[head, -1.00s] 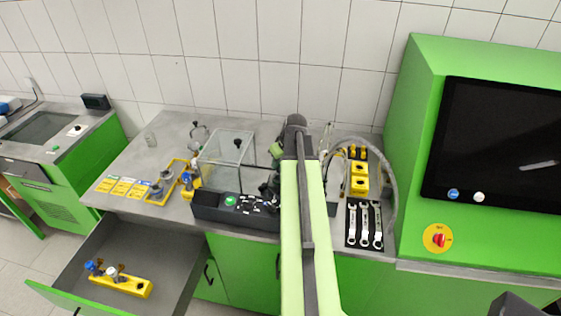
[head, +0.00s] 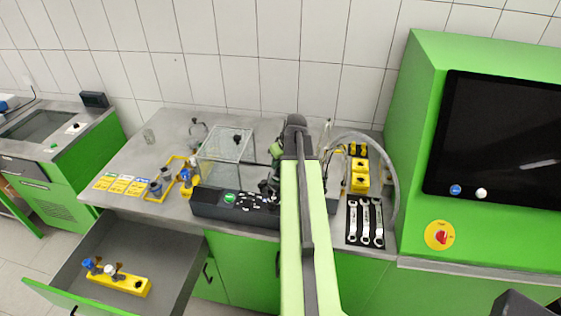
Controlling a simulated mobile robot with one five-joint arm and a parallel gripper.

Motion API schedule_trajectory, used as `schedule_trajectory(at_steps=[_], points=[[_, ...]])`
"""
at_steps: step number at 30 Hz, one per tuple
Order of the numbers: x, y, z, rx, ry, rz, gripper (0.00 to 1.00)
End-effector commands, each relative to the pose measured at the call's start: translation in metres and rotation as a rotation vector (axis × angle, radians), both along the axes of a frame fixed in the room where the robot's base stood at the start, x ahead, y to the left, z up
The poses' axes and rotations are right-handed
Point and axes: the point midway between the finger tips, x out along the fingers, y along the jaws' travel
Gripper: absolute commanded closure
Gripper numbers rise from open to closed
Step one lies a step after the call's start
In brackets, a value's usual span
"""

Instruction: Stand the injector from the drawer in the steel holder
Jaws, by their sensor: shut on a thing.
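The open drawer (head: 165,258) is at the lower left. In it lies a yellow block (head: 130,284) carrying a blue-capped part (head: 89,264) and a pale part (head: 109,269); a dark spot, perhaps an empty hole, shows toward its right end. My arm rises up the middle and folds over the bench. Dark parts just left of it, over the testbench, look like my gripper (head: 268,186); its fingertips and the thing held are mostly hidden behind my arm. I cannot pick out the steel holder for certain.
A clear box (head: 225,150) and a black control panel (head: 236,205) stand left of my arm. Yellow trays (head: 172,180) and cards (head: 124,186) lie further left. Wrenches (head: 364,222), yellow blocks (head: 359,181) and a grey hose are on the right, beside a tall green cabinet (head: 420,130).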

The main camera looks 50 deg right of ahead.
Motion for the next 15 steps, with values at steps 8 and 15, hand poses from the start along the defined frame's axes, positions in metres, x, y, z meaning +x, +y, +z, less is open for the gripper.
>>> schedule_trajectory(at_steps=[8,15], points=[[0.0002,0.0002,-0.0032,0.0,0.0,0.0,1.0],[0.0003,0.0001,-0.0061,0.0,0.0,0.0,1.0]])
